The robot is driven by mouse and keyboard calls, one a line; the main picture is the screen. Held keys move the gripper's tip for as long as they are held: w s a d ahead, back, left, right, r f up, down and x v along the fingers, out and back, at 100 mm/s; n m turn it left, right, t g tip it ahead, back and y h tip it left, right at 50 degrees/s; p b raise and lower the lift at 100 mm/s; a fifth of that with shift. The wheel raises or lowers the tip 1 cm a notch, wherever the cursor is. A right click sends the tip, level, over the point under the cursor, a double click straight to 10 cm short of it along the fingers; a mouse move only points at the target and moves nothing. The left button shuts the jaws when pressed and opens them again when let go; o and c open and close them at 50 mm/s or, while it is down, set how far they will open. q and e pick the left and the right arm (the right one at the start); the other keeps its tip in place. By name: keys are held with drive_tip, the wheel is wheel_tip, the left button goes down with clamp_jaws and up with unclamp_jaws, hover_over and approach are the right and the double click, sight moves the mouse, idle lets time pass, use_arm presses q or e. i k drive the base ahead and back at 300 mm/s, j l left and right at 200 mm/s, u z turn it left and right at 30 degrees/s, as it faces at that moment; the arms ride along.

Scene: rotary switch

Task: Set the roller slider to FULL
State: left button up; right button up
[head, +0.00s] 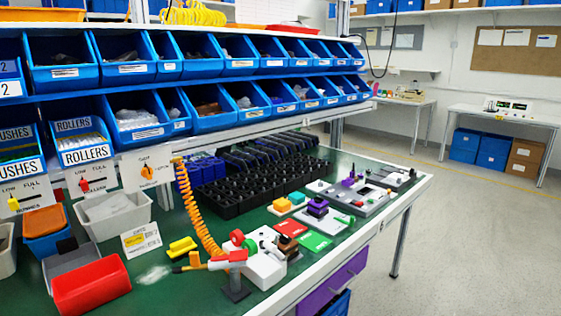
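The roller slider is a white plate below the blue bin labelled ROLLERS (84,142), at the left in the head view. Its red knob (84,184) sits between the words LOW, on the left, and FULL, on the right. The knob is small, so its exact place along the slot is hard to tell. Neither of my grippers is in view, and nothing is touching the slider.
A similar slider with a yellow knob (13,204) is to the left, and an orange rotary knob (147,172) to the right. Grey (115,216) and red bins (92,286) stand below. An orange coiled cord (190,200) hangs right of the knobs.

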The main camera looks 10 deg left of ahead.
sight(84, 185)
drive_tip(key=u, duration=1.35)
